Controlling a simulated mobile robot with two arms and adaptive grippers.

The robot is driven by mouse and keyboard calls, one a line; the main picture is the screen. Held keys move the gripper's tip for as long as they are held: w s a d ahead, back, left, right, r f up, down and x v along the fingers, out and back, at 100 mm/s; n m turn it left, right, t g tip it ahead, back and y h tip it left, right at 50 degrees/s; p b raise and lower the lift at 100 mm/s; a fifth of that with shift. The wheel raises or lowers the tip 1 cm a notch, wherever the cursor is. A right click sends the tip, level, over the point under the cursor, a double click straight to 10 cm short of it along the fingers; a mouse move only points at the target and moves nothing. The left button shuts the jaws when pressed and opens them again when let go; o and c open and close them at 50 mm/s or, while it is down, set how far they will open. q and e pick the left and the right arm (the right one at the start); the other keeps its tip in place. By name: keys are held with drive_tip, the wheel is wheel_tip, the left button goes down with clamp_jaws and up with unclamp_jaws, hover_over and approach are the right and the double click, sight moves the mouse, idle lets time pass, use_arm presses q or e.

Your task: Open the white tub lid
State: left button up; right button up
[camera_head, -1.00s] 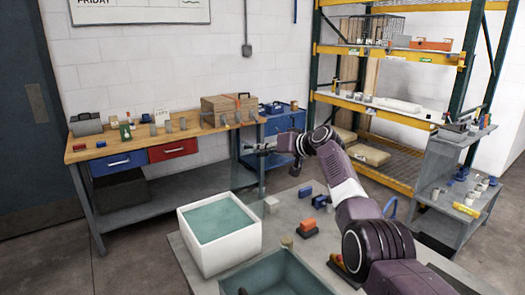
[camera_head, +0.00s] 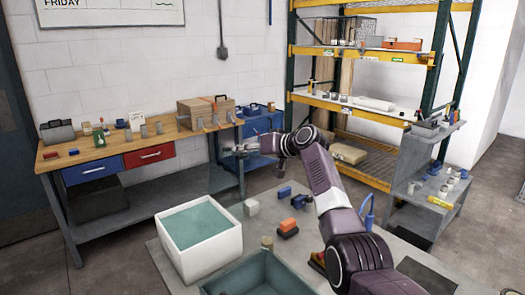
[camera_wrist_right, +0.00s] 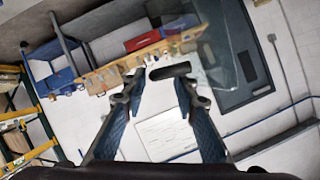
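The white tub (camera_head: 190,262) stands upright at the front left of the near table. A flat teal surface (camera_head: 198,224) shows inside its rim; whether this is a cover or the contents is unclear. My right gripper (camera_head: 228,151) is raised behind and above the tub, pointing at the workbench. In the right wrist view its fingers (camera_wrist_right: 158,88) are spread apart. A dark rounded bar (camera_wrist_right: 170,71) shows near the fingertips, with a faint translucent patch beside it; I cannot tell whether they touch. My left gripper is not in view.
A teal bin (camera_head: 262,275) stands right of the tub. An orange and black block (camera_head: 288,228), a blue block (camera_head: 284,192) and a pale block (camera_head: 251,207) lie behind it. The workbench (camera_head: 105,162) and yellow-green rack (camera_head: 375,115) stand farther back.

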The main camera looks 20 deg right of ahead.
drive_tip(key=v, duration=0.9)
drive_tip(key=shift+s+f, duration=0.1)
